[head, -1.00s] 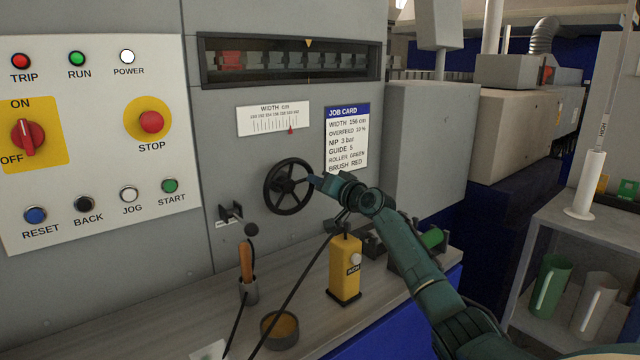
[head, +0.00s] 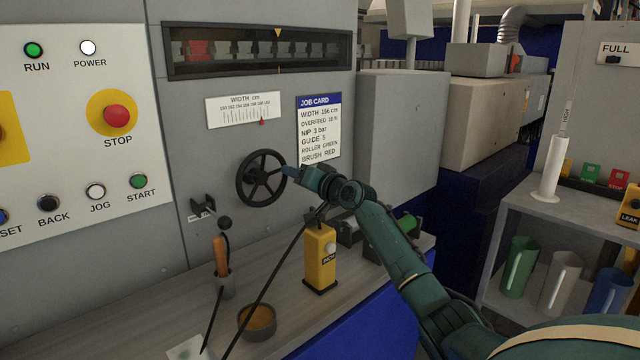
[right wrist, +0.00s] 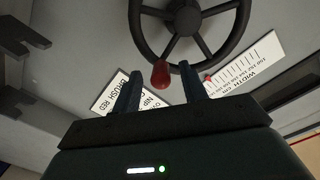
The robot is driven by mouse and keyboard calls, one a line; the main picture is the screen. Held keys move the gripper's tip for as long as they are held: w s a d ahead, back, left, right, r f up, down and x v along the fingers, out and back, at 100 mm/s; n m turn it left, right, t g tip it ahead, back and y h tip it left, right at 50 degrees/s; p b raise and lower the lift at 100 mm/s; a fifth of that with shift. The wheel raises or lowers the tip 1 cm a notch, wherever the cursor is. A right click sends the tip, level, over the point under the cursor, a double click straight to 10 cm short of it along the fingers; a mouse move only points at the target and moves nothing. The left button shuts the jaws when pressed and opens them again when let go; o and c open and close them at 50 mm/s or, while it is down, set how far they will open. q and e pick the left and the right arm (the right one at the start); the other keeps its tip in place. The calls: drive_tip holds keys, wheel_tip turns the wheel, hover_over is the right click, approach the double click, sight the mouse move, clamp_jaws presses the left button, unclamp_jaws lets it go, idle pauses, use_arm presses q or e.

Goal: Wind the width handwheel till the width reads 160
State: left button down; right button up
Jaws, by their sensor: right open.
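The black spoked width handwheel (head: 250,196) is on the grey machine front. The white width scale (head: 243,110) above it has a red pointer (head: 262,122) near its right end; the exact reading is too small to tell. My right gripper (head: 289,171) is at the wheel's right rim in the head view. In the right wrist view, the wheel (right wrist: 138,40) fills the top, and its red knob (right wrist: 160,73) lies between the open fingertips of my right gripper (right wrist: 161,78). Contact with the knob cannot be told. My left gripper is out of view.
A job card (head: 319,128) hangs right of the wheel, reading width 156 cm. Below stand a yellow bottle-like block (head: 320,262), an orange-handled tool (head: 219,252) in a holder and a small bowl (head: 257,322).

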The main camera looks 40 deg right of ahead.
drive_tip(key=s, duration=1.1)
drive_tip(key=shift+d+r+b, duration=0.25)
drive_tip(key=shift+d+b, duration=0.1)
drive_tip(key=shift+d, duration=0.05)
